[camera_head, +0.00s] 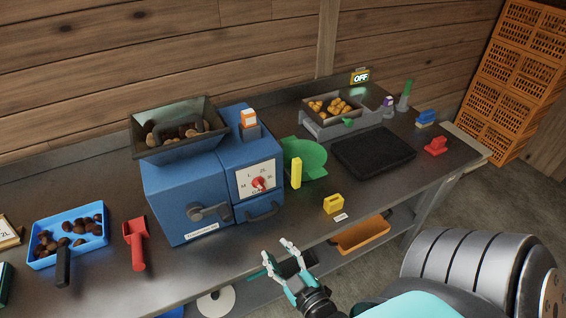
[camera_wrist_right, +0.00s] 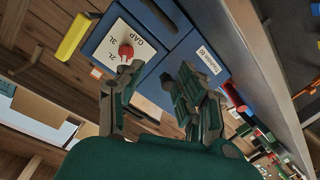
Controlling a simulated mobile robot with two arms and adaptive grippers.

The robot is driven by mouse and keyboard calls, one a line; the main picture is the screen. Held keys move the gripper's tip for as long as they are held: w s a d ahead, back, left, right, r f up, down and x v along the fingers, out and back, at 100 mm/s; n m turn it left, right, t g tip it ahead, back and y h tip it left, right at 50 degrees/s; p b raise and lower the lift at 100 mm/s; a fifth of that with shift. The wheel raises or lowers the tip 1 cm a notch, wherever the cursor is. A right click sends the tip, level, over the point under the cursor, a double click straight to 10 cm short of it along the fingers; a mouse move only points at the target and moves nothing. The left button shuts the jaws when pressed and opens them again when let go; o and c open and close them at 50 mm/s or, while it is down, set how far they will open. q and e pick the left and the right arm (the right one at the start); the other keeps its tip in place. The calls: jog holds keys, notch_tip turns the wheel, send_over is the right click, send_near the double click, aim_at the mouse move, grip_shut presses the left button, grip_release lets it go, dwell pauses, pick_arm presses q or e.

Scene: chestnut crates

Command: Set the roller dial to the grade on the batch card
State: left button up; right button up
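The roller dial is a red knob (camera_head: 258,184) on a white plate on the front of the blue machine (camera_head: 190,190). The plate carries the marks M, L and 2L; in the right wrist view the knob (camera_wrist_right: 126,52) sits beside 2L, 3L and GAP. I cannot tell for certain which mark it points at. A card in a wooden frame (camera_head: 8,232) at the far left edge reads 2L and is partly cut off. My right gripper (camera_head: 278,256) is open and empty, in front of the bench below the dial, not touching it. My left gripper is out of view.
A hopper (camera_head: 180,142) of chestnuts tops the machine. A blue tray (camera_head: 67,236) and red scoop (camera_head: 137,243) lie left.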

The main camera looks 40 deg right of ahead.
notch_tip(320, 180, up, 6)
jog(key=s+d+t+h, duration=0.1)
jog(key=d, duration=0.2)
jog(key=p, duration=0.4)
send_near(261, 188)
jog(key=x, duration=0.8)
jog(key=shift+w, duration=0.15)
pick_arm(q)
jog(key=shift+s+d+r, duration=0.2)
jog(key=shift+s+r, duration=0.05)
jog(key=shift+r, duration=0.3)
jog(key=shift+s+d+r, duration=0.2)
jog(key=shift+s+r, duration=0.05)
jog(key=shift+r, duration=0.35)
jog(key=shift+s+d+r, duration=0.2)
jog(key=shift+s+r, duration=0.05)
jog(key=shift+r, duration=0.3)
pick_arm(e)
jog(key=shift+w+d, duration=0.2)
jog(key=shift+w, duration=0.45)
jog(key=shift+c, duration=0.3)
grip_shut()
